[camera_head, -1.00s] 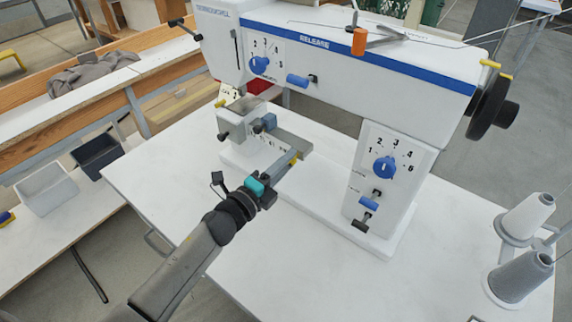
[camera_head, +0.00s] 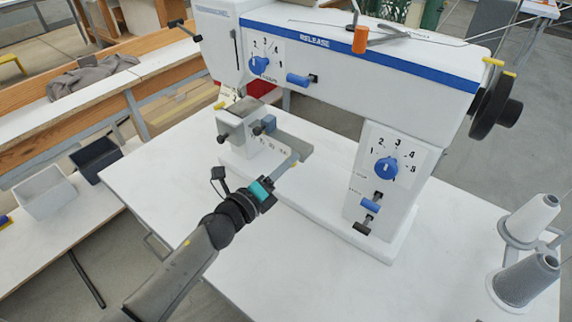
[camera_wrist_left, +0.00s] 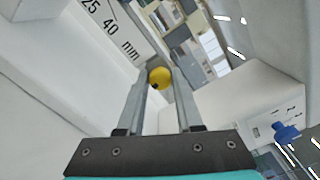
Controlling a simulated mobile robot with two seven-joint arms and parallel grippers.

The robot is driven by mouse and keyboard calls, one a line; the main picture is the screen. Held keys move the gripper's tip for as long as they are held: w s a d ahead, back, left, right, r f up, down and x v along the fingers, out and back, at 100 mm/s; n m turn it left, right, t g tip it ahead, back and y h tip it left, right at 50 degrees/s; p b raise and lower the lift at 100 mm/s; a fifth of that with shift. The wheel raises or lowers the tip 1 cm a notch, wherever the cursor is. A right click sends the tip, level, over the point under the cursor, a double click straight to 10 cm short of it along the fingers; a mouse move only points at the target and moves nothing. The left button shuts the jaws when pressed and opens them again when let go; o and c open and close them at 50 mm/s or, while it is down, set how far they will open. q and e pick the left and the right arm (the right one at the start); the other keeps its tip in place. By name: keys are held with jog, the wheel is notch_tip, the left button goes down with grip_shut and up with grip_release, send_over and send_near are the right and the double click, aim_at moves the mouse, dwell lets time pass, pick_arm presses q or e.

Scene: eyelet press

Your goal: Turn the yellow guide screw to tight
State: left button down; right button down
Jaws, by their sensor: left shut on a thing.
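The yellow guide screw (camera_wrist_left: 160,77) is a round knob between the fingertips of my left gripper (camera_wrist_left: 159,84) in the left wrist view. The gripper is shut on it. In the head view my left gripper (camera_head: 291,164) reaches from the lower left to the grey guide bar (camera_head: 296,148) at the front of the press's lower arm. Only a trace of yellow shows there, as the fingers cover most of the screw. Part of a scale marked 25, 40 and mm (camera_wrist_left: 108,28) shows beside the fingers. I cannot read from the frames how tight the screw is.
The white press (camera_head: 350,65) stands over the white table (camera_head: 190,180), with blue knobs on its head and column. Two thread cones (camera_head: 525,275) stand at the right. Two bins (camera_head: 45,190) sit on a bench at the left. The table's front is clear.

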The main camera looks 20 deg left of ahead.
pick_arm(q)
jog(key=c, duration=0.6)
grip_release()
jog(key=v, duration=1.5)
jog(key=shift+s, duration=0.15)
